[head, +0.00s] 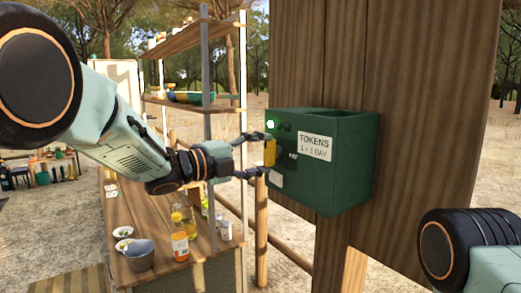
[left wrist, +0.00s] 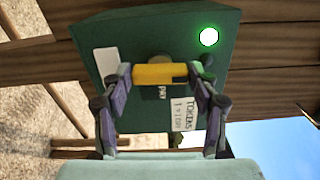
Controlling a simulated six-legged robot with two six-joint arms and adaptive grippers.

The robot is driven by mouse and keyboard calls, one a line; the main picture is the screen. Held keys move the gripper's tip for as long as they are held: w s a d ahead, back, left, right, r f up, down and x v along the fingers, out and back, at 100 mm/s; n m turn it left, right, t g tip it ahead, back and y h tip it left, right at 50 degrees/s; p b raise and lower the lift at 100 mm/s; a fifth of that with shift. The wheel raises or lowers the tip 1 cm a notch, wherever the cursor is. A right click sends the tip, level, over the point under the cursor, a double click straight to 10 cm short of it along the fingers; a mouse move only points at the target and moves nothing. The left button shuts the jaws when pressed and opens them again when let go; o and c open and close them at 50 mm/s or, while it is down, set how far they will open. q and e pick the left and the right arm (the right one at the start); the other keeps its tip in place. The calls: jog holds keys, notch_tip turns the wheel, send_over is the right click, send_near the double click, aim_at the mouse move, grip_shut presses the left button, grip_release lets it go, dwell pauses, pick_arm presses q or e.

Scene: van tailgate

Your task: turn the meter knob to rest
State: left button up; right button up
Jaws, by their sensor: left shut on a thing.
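The green meter box (head: 340,180) is mounted on a wooden post, with a lit green lamp (head: 270,124) and a white label reading "TOKENS". The yellow knob (head: 270,152) on its front face stands upright in the head view. My left gripper (head: 267,154) is shut on the knob, one finger at each end. In the left wrist view the yellow knob (left wrist: 155,74) lies across between the two fingers. A small label (head: 292,155), seemingly "PAY", is right beside the knob. My right gripper is out of view; only part of that arm shows.
A wooden counter (head: 150,220) with bottles, bowls and a grey bucket (head: 139,255) stands below my left arm. A shelf rack (head: 205,105) rises behind it. The wide wooden post (head: 425,100) backs the meter. Sandy ground lies beyond.

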pick_arm(q)
jog(key=shift+n, duration=0.6)
jog(key=o, duration=1.1)
jog(key=shift+a, duration=0.15)
jog(key=shift+o, duration=0.2)
jog(key=v, duration=1.2)
jog(key=x, duration=1.2)
